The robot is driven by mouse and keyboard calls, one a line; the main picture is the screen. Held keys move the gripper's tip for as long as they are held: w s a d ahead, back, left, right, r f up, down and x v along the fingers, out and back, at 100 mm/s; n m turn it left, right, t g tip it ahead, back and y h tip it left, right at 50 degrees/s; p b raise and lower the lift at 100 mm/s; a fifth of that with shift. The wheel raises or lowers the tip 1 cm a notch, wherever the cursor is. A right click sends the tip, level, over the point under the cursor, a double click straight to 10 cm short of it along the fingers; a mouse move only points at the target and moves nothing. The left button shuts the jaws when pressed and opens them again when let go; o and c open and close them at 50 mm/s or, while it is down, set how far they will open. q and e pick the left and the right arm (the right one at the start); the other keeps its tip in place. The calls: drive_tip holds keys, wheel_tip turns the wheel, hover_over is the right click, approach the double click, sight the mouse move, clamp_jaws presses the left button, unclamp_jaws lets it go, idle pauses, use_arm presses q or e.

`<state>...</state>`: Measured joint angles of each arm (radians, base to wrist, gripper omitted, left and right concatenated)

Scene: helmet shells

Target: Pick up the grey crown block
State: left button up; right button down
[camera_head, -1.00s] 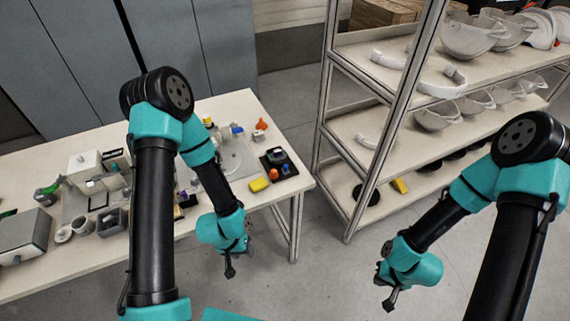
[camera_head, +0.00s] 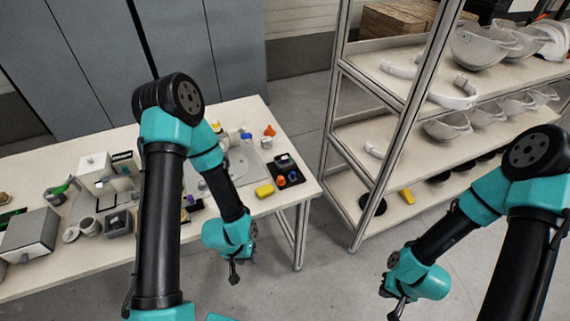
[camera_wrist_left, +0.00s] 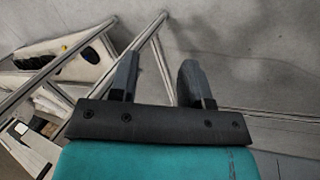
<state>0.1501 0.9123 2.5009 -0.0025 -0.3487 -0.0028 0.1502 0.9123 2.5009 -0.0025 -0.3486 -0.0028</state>
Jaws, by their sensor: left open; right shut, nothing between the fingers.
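I cannot single out a grey crown block for certain. A small grey block-like piece (camera_head: 118,224) sits on the white table among other parts, left of my left arm, and part of the table is hidden behind that arm. My left gripper (camera_head: 234,273) hangs off the table's front edge, well away from the grey piece. In the left wrist view its two fingers (camera_wrist_left: 157,82) are apart with nothing between them, over grey floor. My right gripper (camera_head: 394,303) is low at the lower right, shut and empty, in front of the shelf rack.
The white table (camera_head: 35,277) also carries a grey box (camera_head: 30,236), a yellow block (camera_head: 265,190) and a black tray (camera_head: 287,166). A metal shelf rack (camera_head: 349,142) with helmet shells (camera_head: 477,47) stands at right. Open floor lies between table and rack.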

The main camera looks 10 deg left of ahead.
idle(0.4)
use_arm(q)
drive_tip(key=o, duration=1)
